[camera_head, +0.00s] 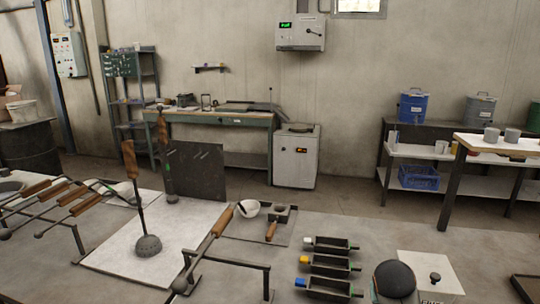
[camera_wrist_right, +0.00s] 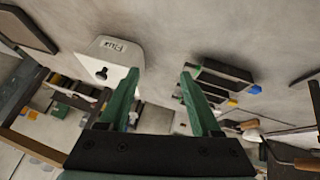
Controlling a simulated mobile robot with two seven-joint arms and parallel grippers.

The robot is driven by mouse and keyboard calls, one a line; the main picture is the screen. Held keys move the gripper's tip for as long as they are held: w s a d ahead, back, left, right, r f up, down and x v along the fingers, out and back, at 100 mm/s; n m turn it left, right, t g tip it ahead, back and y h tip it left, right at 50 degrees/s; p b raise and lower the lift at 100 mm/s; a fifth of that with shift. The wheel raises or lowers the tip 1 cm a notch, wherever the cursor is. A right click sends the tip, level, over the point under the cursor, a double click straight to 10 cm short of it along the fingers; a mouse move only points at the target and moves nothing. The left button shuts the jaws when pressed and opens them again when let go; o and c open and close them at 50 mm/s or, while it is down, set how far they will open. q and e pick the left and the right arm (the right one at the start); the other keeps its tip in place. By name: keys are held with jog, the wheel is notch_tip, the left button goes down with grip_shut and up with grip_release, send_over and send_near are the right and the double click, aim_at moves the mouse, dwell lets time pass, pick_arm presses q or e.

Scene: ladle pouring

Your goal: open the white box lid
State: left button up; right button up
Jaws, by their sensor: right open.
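The white box (camera_head: 423,262) stands at the front right of the table in the head view, its lid on and a dark knob (camera_head: 435,277) on top. In the right wrist view the white box (camera_wrist_right: 122,57) is at upper left, with a "Flux" label and the black knob (camera_wrist_right: 101,73). My right gripper (camera_wrist_right: 160,73) is open with nothing between its green fingers. The box lies to the left of the gap, overlapped by the left finger in the picture; I cannot tell whether they touch. The knob is outside the fingers. My left gripper is not in view.
Several dark moulds (camera_head: 330,265) with coloured ends lie left of the box. A rack (camera_head: 235,262) holds a wooden-handled ladle farther left. A dark plate (camera_head: 527,287) lies at the right edge.

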jog(key=s+f, duration=0.3)
jog(key=s, duration=0.1)
jog(key=s+a+f+n+y, duration=0.1)
jog(key=s+f, duration=0.2)
jog(key=s, duration=0.2)
jog(key=s+a+f+n+g+y, duration=0.1)
jog(key=s+f, duration=0.2)
jog(key=s, duration=0.2)
jog(key=shift+s+a+f, duration=0.1)
jog(key=shift+s+f, duration=0.1)
jog(key=shift+f, duration=0.05)
jog(key=s+a+f+n+g+y, duration=0.1)
jog(key=s+a, duration=0.1)
jog(key=s, duration=0.7)
jog(key=s+a+n+y, duration=0.1)
jog(key=s+a, duration=0.1)
jog(key=s, duration=0.6)
jog(key=w+a+f+t+y, duration=0.1)
jog(key=w+a+f+t, duration=0.1)
jog(key=f, duration=0.3)
jog(key=w+a+f+t+y, duration=0.1)
jog(key=w+a+f+t, duration=0.1)
jog(key=f, duration=0.3)
jog(key=shift+w+f+t, duration=0.2)
jog(key=shift+w+t, duration=0.1)
jog(key=shift+w, duration=0.05)
jog(key=shift+s+a+f+t+y, duration=0.1)
jog(key=shift+a+f+t+y, duration=0.2)
jog(key=shift+f+t, duration=0.15)
